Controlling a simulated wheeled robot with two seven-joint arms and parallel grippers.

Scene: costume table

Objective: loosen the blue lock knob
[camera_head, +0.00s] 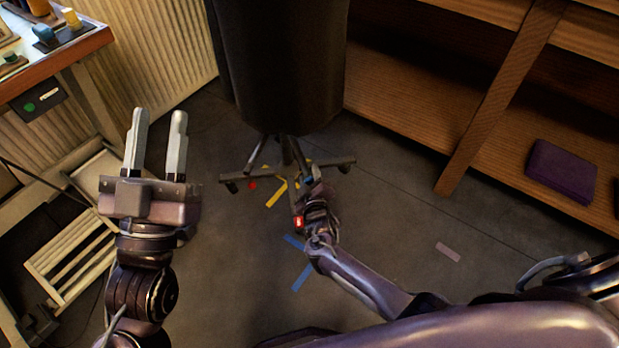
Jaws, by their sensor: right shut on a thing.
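A dark, round-bodied dress form (285,60) stands on a low wheeled stand (262,174) in the middle of the view. My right gripper (311,186) reaches down to the near side of the stand's hub, below the dress form. It is shut on a small bluish part there, the blue lock knob (309,180), mostly hidden by the gripper. My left gripper (157,115) is raised at the left, pointing up the picture. Its two grey fingers are apart with nothing between them, well away from the stand.
Yellow and blue tape strips (294,242) mark the dark floor around the stand. A wooden table (60,55) with small items is at upper left, above a slatted pale rack (70,255). A wooden shelf with a purple box (560,171) is at right. The floor right of the stand is mostly clear.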

